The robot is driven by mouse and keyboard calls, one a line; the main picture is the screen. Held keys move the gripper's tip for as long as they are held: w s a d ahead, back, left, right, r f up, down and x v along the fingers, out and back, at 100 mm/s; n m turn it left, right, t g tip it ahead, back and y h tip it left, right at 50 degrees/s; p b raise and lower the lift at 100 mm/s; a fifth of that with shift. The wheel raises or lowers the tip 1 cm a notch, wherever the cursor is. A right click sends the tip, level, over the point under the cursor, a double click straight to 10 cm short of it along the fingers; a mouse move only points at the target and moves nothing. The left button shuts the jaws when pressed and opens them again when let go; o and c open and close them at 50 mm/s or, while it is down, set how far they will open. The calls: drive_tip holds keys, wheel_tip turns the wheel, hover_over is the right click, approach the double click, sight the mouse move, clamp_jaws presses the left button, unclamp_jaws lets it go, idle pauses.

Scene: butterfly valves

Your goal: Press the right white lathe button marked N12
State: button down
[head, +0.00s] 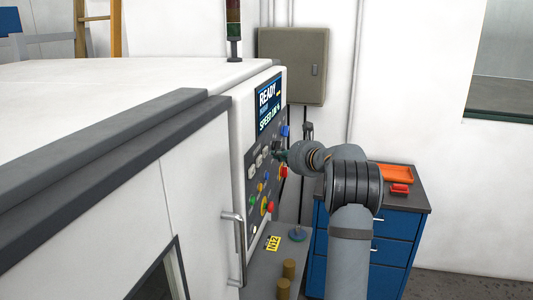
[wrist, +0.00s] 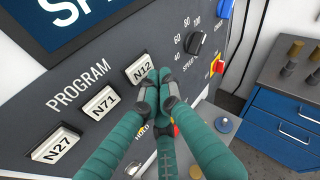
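The white button marked N12 (wrist: 139,68) is the rightmost of the row of white buttons under the word PROGRAM on the dark lathe panel (wrist: 100,55). To its left are the buttons N71 (wrist: 100,103) and N27 (wrist: 54,146). My gripper (wrist: 161,82) has teal fingers with grey tips, held together and empty. The tips overlap the right lower edge of N12 in the wrist view; I cannot tell whether they touch it. In the head view my gripper (head: 280,155) is at the panel, and the button labels are too small to read.
A speed knob (wrist: 195,43) and a red switch on yellow (wrist: 217,66) lie right of N12. A blue drawer cabinet (head: 388,245) with an orange tray (head: 391,174) stands right, behind my arm.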

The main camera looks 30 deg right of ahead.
drive_tip(key=shift+w+a, duration=0.1)
drive_tip(key=shift+w, duration=0.05)
idle(0.5)
drive_tip(key=shift+w+a, duration=0.2)
drive_tip(key=shift+w+a, duration=0.3)
drive_tip(key=shift+w, duration=0.05)
idle(1.0)
drive_tip(key=shift+s+d+b, duration=0.35)
drive_tip(key=shift+s+d, duration=0.2)
drive_tip(key=shift+s, duration=0.1)
drive_tip(key=shift+s+d, duration=1.65)
drive_tip(key=shift+s, duration=0.25)
drive_tip(key=shift+a, duration=0.1)
